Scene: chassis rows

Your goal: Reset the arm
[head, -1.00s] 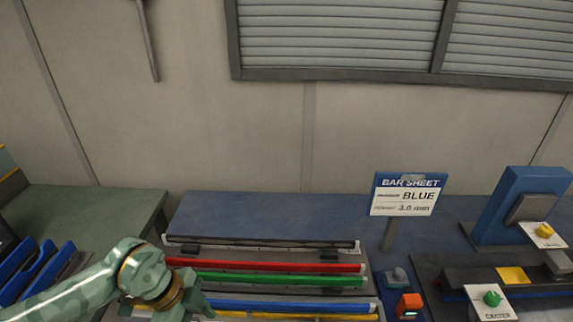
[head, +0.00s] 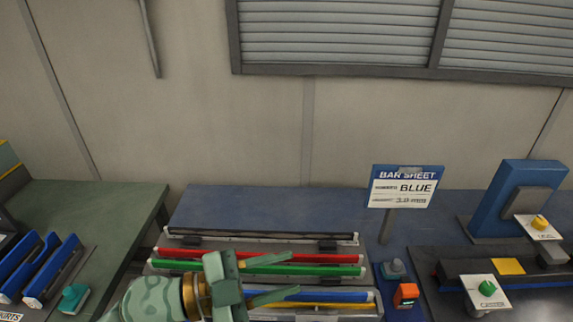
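My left gripper (head: 275,278) is at the lower middle of the head view, pointing right, with its two green fingers spread apart. It appears empty. It hangs in front of the bar rack and covers the left parts of the lower bars. The rack holds a black bar (head: 270,236), a red bar (head: 300,256), a green bar (head: 325,271), a blue bar (head: 335,296) and a yellow bar (head: 335,306), which is partly hidden. My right gripper is not in view.
A sign (head: 404,187) reading BAR SHEET, BLUE stands right of the rack. An orange-lit device (head: 405,294) sits below it. A blue machine (head: 503,205) with yellow and green knobs (head: 487,288) is at right. Blue bins (head: 50,272) are at left.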

